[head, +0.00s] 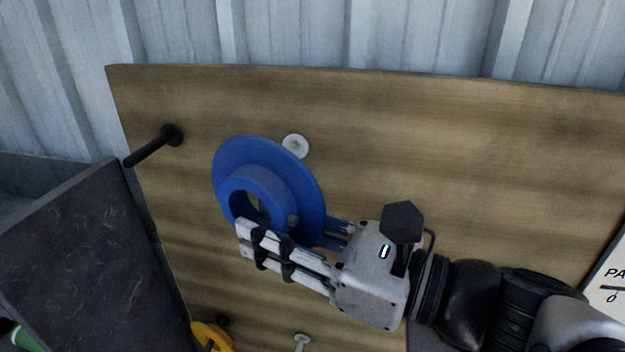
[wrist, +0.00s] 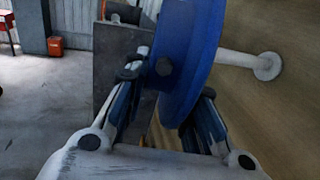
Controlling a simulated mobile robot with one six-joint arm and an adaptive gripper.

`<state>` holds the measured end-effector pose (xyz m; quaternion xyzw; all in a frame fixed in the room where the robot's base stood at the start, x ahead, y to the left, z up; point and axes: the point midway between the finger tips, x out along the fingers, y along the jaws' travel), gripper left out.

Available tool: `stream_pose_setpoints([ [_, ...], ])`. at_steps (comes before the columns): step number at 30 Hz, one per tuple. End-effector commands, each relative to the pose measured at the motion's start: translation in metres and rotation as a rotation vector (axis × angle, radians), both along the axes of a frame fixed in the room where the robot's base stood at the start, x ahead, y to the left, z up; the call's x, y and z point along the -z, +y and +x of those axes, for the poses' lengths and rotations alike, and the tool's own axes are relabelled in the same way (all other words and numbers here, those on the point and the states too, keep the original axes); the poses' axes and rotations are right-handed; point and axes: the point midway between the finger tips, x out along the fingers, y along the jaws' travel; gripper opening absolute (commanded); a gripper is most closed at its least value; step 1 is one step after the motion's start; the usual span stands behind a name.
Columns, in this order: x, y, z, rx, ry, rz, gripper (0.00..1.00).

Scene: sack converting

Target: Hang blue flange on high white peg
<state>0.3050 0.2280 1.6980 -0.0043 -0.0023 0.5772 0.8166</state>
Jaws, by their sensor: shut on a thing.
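The blue flange (head: 268,160) is a wide disc with a raised hub and a central hole, held in front of the wooden board. My gripper (head: 290,240) is shut on its lower right side, one finger on the hub side, the other behind the disc. The flange also shows edge-on in the wrist view (wrist: 195,60). The high white peg (head: 295,146) shows its round base just past the flange's upper right rim. In the wrist view the peg (wrist: 240,62) runs from the board toward the flange; its outer end is hidden behind it. I cannot tell whether the tip is in the hole.
A black peg (head: 150,148) sticks out at the board's upper left. A lower white peg (head: 301,341) and a yellow ring (head: 212,336) are below. A dark panel (head: 80,240) stands at left. The wooden board (head: 450,150) is bare at upper right.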

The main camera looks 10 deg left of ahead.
Motion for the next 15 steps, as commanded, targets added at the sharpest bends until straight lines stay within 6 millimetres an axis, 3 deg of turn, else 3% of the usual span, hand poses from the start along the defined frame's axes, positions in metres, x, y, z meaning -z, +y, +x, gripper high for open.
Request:
stream_pose_setpoints([
  [15,0.000,-0.002,0.026,0.000,-0.005,0.005,0.00],
])
